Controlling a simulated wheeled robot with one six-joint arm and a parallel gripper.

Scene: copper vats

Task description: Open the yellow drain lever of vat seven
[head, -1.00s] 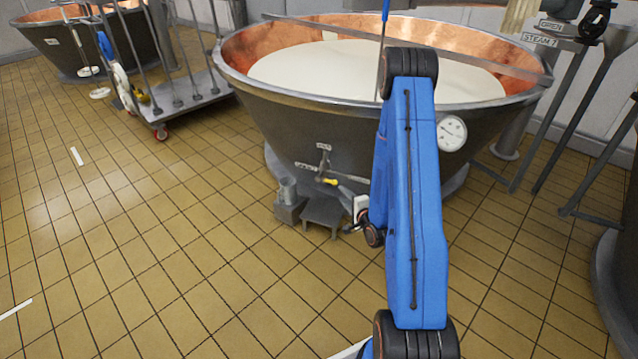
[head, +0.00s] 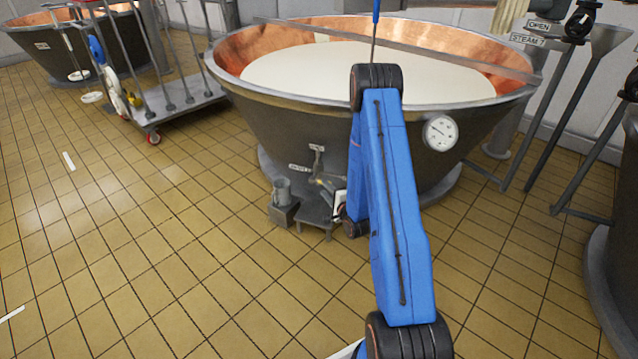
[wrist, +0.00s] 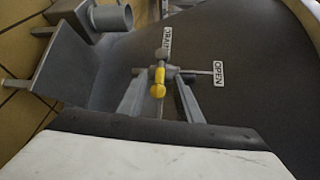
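The yellow drain lever (wrist: 158,82) shows in the wrist view, on a grey valve low on the dark wall of the vat. In the head view the lever (head: 318,181) is a small yellow spot, partly hidden by my gripper. My gripper (wrist: 161,76) is open, its two grey fingers either side of the lever in the picture. I cannot tell whether they touch it. The DRAIN plate (wrist: 167,40) is above the lever and the OPEN plate (wrist: 217,74) to its right. Vat seven (head: 275,125) is a wide copper-lined vat holding pale liquid.
A dial gauge (head: 440,133) is right of my arm. A wheeled cart (head: 180,108) stands left. Steam pipework (head: 545,120) is on the right. The tiled floor at left front is clear.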

